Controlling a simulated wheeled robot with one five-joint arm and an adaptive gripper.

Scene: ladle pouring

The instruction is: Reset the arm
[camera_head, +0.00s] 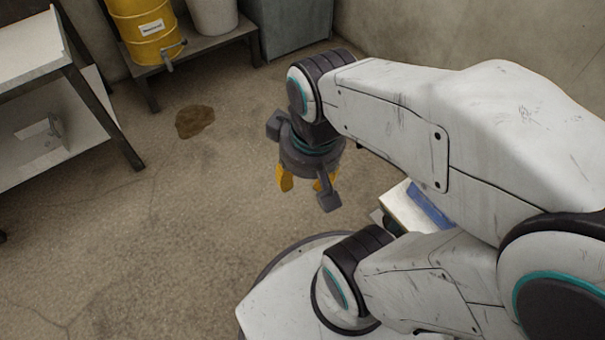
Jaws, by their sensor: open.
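My gripper (306,184) hangs at the end of my arm near the middle of the view, with its yellow-tipped fingers pointing down. The fingers are spread apart and nothing shows between them. It hangs over the bare floor side, in front of my white base. My arm reaches in from the right, bends over and turns down at the wrist. No ladle shows in this view.
A yellow drum (147,30) with a tap and a whitish bucket (213,15) stand on a low bench (205,45) at the back. A grey cabinet (290,25) is beside it. Shelving (110,120) stands left. A brown stain (195,121) marks the otherwise open floor (160,230).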

